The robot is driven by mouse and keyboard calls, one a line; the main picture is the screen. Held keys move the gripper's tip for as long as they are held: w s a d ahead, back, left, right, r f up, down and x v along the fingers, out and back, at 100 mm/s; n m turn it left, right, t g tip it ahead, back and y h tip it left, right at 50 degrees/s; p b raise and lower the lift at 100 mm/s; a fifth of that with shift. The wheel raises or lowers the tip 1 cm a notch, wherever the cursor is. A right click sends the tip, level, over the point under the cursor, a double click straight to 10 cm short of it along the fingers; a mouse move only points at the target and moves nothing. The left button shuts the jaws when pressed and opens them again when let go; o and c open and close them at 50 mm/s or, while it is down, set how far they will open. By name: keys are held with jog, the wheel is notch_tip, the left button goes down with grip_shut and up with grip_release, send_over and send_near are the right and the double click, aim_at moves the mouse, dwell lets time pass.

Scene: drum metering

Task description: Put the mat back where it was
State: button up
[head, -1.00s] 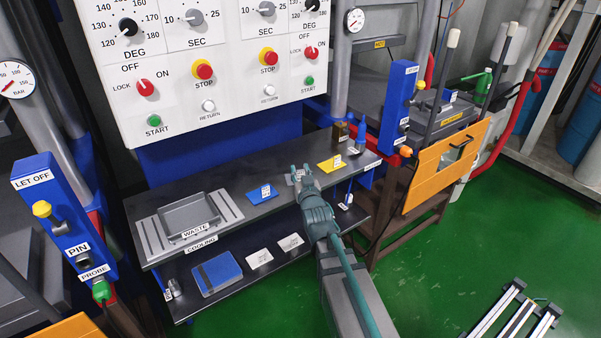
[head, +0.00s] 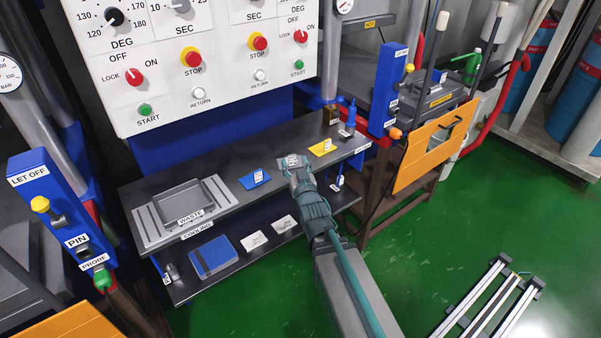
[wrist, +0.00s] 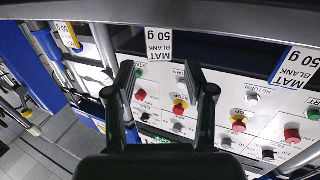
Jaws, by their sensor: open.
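My gripper (head: 297,167) is over the front part of the upper shelf, between a blue mat (head: 250,182) on its left and a yellow mat (head: 318,150) on its right. In the wrist view my gripper (wrist: 157,74) has its two fingers spread apart, with nothing gripped between them. A white label reading MAT BLANK 50 g (wrist: 158,44) shows just beyond the fingertips; the piece it belongs to is mostly hidden in the head view. The blue mat also shows at the right of the wrist view (wrist: 277,68). I cannot tell whether the fingers touch anything.
A grey tray (head: 153,203) labelled WASTE stands on the left of the upper shelf (head: 225,200). The lower shelf holds a blue pad (head: 213,258) and two white cards (head: 253,241). A white control panel (head: 200,75) rises behind. An orange panel (head: 420,165) stands to the right.

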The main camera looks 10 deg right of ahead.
jog(key=shift+s+p, duration=3.6)
jog(key=shift+p, duration=3.9)
jog(key=s+f+g, duration=0.6)
jog(key=s+f, duration=0.2)
jog(key=f, duration=0.5)
jog(key=s+f+g, duration=0.6)
jog(key=s+f, duration=0.2)
jog(key=f, duration=0.4)
jog(key=s+f+g, duration=0.2)
jog(key=s+g, duration=0.4)
jog(key=s, duration=0.8)
jog(key=s+f+g, duration=0.3)
jog(key=s+g, duration=0.3)
jog(key=s, duration=0.9)
jog(key=shift+d+g, duration=0.35)
jog(key=shift+g, duration=0.05)
jog(key=shift+f, duration=0.1)
